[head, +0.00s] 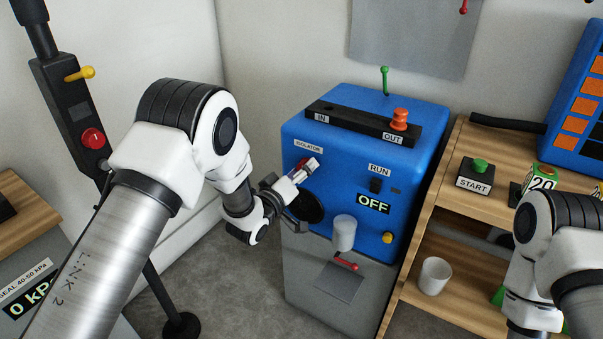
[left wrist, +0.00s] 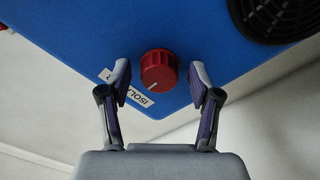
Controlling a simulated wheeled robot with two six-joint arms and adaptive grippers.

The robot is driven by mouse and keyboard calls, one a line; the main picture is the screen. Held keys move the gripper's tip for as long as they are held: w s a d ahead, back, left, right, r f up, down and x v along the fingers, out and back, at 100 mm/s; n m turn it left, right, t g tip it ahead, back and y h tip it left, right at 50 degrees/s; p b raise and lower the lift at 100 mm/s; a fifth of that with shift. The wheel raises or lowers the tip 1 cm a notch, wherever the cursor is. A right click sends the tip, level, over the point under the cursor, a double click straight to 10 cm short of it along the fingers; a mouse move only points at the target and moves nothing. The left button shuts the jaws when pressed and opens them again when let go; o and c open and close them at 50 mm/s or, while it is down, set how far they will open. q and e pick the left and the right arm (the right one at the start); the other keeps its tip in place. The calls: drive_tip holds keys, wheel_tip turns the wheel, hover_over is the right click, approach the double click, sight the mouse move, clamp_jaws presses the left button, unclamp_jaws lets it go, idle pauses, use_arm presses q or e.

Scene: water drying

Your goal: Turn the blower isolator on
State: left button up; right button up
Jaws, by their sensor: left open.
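The blower is a blue box (head: 345,185) on a grey base. A label "ISOLATOR" (head: 308,146) is on its front, upper left. The isolator is a round red knob with a white pointer line (left wrist: 159,70), clear in the left wrist view; in the head view my gripper mostly covers it. My left gripper (head: 306,167) is at the front face by the label. In the left wrist view the open fingers (left wrist: 159,88) stand on either side of the knob, with gaps on both sides. The display (head: 373,203) reads "OFF". My right gripper is not in view.
A black round vent (head: 308,207) is just below my left gripper. A wooden shelf (head: 430,210) with a START button (head: 475,175) stands to the right. A black post with a red button (head: 92,138) stands at left.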

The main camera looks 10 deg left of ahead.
use_arm(q)
drive_tip(key=c, duration=1.1)
drive_tip(key=shift+c, duration=0.2)
drive_tip(key=shift+m, duration=0.4)
drive_tip(key=m+b, duration=0.3)
drive_tip(key=m, duration=1.4)
